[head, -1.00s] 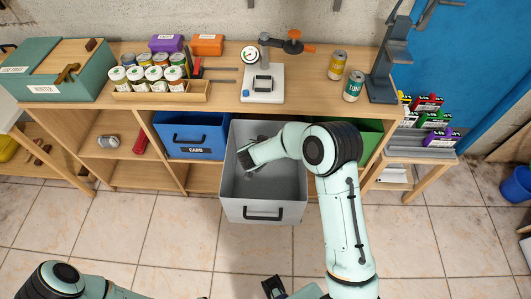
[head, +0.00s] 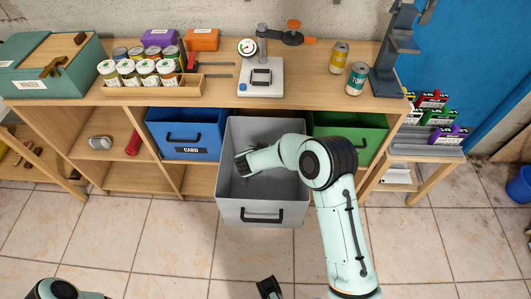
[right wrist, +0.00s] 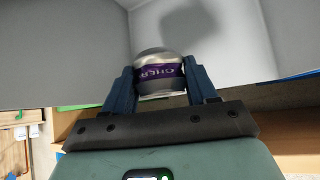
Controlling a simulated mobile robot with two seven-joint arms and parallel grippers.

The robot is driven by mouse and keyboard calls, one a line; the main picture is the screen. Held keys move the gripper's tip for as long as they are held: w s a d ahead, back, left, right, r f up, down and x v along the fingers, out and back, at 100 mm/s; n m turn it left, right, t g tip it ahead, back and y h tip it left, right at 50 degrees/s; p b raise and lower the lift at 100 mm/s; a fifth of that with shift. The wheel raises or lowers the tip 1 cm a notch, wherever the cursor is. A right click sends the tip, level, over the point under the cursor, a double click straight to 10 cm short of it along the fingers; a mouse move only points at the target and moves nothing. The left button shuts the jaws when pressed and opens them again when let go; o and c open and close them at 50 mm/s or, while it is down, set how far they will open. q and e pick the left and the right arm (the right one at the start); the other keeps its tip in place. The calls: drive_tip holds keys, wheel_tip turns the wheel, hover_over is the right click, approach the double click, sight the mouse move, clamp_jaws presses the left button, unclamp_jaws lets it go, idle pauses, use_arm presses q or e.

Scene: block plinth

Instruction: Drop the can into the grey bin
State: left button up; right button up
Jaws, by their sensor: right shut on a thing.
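The grey bin (head: 250,212) is pulled out from under the bench, open at the top, with a black handle on its front. My right arm reaches over it, and my right gripper (head: 241,163) is within its opening, towards the left wall. In the right wrist view the gripper (right wrist: 160,85) is shut on a silver can (right wrist: 160,72) with a purple label, held between both fingers, with grey bin walls behind. The can is not clear in the head view. A dark tip, apparently my left gripper (head: 269,288), shows at the bottom edge; its jaws are cut off.
A blue bin (head: 187,153) marked CARD is left of the grey one, and a green bin (head: 365,140) is right. Two cans, yellow (head: 339,58) and teal (head: 356,79), stand on the bench. Another can (head: 100,142) lies on a left shelf. The tiled floor in front is clear.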

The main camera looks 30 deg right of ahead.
drive_tip(key=o, duration=1.1)
drive_tip(key=shift+r, duration=0.1)
drive_tip(key=p+v, duration=0.2)
drive_tip(key=v, duration=1.1)
drive_tip(key=shift+s+a, duration=0.1)
drive_tip(key=shift+s, duration=0.05)
